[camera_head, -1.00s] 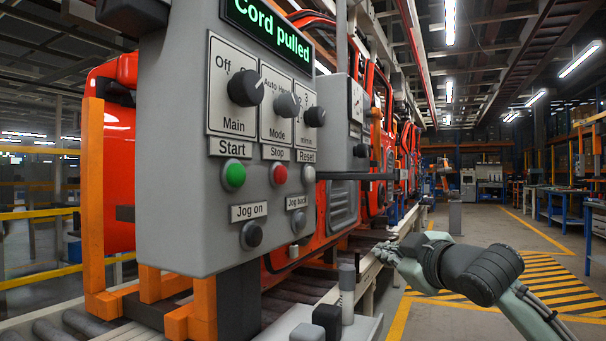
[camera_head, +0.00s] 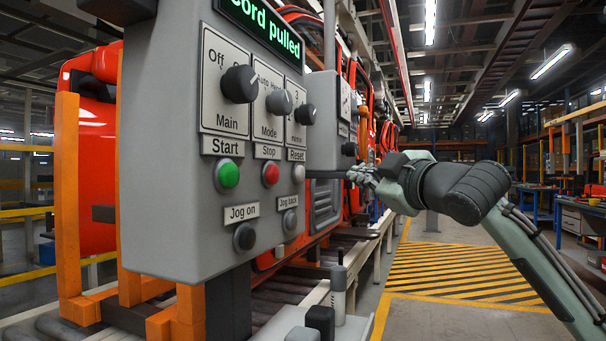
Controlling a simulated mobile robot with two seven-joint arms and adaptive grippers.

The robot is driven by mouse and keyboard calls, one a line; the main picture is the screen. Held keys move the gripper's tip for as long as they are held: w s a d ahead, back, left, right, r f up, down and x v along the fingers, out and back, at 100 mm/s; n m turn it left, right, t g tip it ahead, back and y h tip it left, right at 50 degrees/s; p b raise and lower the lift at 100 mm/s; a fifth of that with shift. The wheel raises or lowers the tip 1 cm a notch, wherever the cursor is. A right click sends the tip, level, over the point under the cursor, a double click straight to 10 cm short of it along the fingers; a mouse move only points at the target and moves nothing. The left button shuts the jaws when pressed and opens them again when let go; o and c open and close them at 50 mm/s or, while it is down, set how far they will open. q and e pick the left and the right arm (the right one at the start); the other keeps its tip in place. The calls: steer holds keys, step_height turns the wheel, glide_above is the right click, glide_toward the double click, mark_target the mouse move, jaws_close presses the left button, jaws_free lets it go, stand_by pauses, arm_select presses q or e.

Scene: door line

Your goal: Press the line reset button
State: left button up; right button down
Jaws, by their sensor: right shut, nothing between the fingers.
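The grey control panel (camera_head: 180,215) fills the left middle, seen at a slant. Its pale grey Reset button (camera_head: 298,174) sits under the "Reset" label at the panel's right edge. The green Start button (camera_head: 228,174) and red Stop button (camera_head: 271,173) are to its left. The green-lit display (camera_head: 262,25) reads "Cord pulled", its left end cut off by the frame. My right gripper (camera_head: 354,176) is shut and empty, right of the Reset button at about its height in the picture, with a visible gap between them. My left gripper is not in view.
Orange posts (camera_head: 66,190) stand left. Striped floor (camera_head: 455,268) is clear on the right.

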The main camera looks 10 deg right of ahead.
mark_target(298, 174)
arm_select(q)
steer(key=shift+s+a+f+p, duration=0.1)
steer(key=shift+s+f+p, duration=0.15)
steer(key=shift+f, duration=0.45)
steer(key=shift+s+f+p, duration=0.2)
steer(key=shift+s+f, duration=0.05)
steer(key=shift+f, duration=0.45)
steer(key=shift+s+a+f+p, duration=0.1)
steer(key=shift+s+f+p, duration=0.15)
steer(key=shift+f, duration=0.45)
arm_select(e)
steer(key=w+a, duration=0.4)
steer(key=a, duration=0.2)
steer(key=shift+a, duration=0.1)
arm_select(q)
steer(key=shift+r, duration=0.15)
arm_select(e)
steer(key=shift+w, duration=0.1)
arm_select(q)
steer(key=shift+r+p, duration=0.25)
steer(key=shift+p, duration=0.1)
arm_select(e)
steer(key=shift+w+a, duration=0.2)
steer(key=shift+a, duration=0.15)
